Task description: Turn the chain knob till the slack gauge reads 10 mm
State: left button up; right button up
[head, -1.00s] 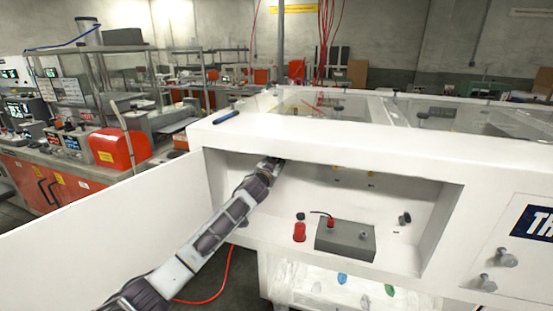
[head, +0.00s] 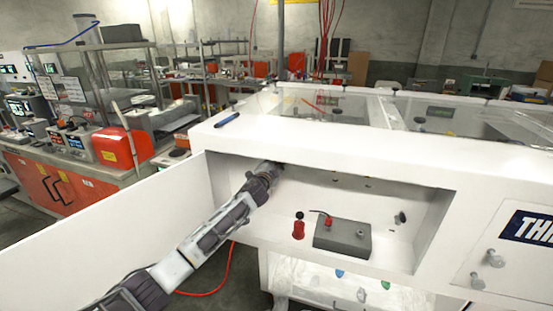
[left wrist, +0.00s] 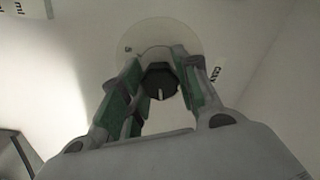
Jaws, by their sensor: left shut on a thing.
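In the left wrist view, a dark knob (left wrist: 160,83) with a pale pointer line sits on a round pale plate (left wrist: 160,35) on the white wall. The fingers of my left gripper (left wrist: 160,90) are on both sides of the knob, shut on it. In the head view my left arm reaches into the open white recess, and the gripper (head: 272,168) is at its upper left back corner. The knob is hidden there by my wrist. Part of a label (left wrist: 216,72) shows beside the plate. I cannot read a slack gauge in either view. My right gripper is not in view.
The recess floor holds a grey box (head: 342,238) and a red bottle (head: 299,228). A black knob (head: 400,218) is on the recess's right side. The open white door (head: 120,225) stands left of my arm. A blue pen (head: 228,120) lies on the machine top.

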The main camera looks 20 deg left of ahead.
pick_arm(q)
jog(key=shift+m+p, duration=0.85)
jog(key=shift+m, duration=1.25)
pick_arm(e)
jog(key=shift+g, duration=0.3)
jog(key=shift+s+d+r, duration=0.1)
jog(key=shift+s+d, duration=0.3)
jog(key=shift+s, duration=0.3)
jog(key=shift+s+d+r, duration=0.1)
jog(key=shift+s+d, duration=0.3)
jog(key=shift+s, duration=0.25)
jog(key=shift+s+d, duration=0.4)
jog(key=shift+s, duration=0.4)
pick_arm(q)
jog(key=shift+f, duration=0.1)
jog(key=o, duration=1)
jog(key=shift+d, duration=0.1)
jog(key=shift+s, duration=0.15)
jog(key=shift+s+a, duration=0.15)
jog(key=shift+s, duration=2.8)
jog(key=shift+s+a, duration=0.1)
jog(key=shift+s, duration=2.8)
